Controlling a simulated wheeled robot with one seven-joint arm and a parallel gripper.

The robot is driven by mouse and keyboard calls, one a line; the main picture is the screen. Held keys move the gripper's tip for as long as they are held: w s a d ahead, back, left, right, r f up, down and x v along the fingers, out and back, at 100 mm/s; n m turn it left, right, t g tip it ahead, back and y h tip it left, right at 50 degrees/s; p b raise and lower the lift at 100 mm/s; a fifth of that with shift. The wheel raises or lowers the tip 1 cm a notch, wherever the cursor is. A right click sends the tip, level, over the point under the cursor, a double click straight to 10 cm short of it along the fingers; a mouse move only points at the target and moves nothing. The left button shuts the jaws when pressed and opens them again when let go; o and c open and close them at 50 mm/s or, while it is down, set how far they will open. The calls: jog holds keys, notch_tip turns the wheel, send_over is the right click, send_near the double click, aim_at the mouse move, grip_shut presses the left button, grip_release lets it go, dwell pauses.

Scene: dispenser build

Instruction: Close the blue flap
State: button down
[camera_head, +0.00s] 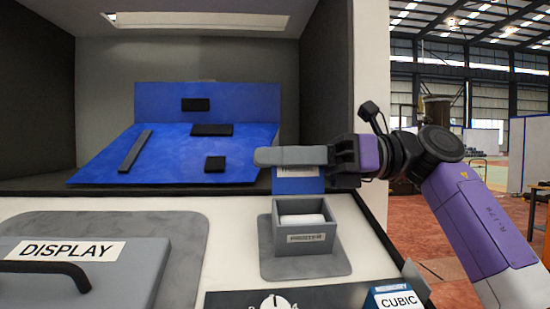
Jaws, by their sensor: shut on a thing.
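The blue flap (170,153) is a wide panel inside the dark recess at left, lying sloped with its near edge toward me. An upright blue panel (228,96) stands behind it. Black blocks and a long black bar (135,152) sit on the blue surfaces. My gripper (332,159) is right of the flap, at the recess's right front side. It is shut on a grey rounded bar (290,155) that points left. The bar's tip appears near the flap's right front corner; I cannot tell whether they touch.
A small blue block with a label (297,184) sits below the grey bar. In front is a grey box (301,236) holding a white roll. A grey lid marked DISPLAY (95,268) has a black handle. A CUBIC box (396,300) and a dial (276,302) are nearest.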

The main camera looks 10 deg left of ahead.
aim_at(283, 226)
jog(key=n, duration=0.2)
jog(key=s+n+b, duration=0.2)
jog(key=n, duration=0.1)
jog(key=shift+s+d+n, duration=0.2)
jog(key=shift+d+n, duration=0.1)
jog(key=shift+d, duration=0.1)
jog(key=s+n+b, duration=0.1)
jog(key=n, duration=0.2)
jog(key=s+f+n+b, duration=0.1)
jog(key=n+b, duration=0.1)
jog(key=n, duration=0.1)
jog(key=s+d+f+n+b, duration=0.1)
jog(key=n+b, duration=0.1)
jog(key=n, duration=0.2)
jog(key=shift+s+f, duration=0.2)
jog(key=shift+s, duration=0.15)
jog(key=shift+s+d+f+n+b, duration=0.1)
jog(key=shift+f+n+b, duration=0.2)
jog(key=shift+n, duration=0.4)
jog(key=shift+s+a+f+n+b, duration=0.1)
jog(key=shift+s+f+n+b, duration=0.2)
jog(key=shift+n, duration=0.4)
jog(key=shift+w+d+f+n+b, duration=0.15)
jog(key=shift+n+b, duration=0.25)
jog(key=shift+n, duration=0.3)
jog(key=shift+s, duration=0.15)
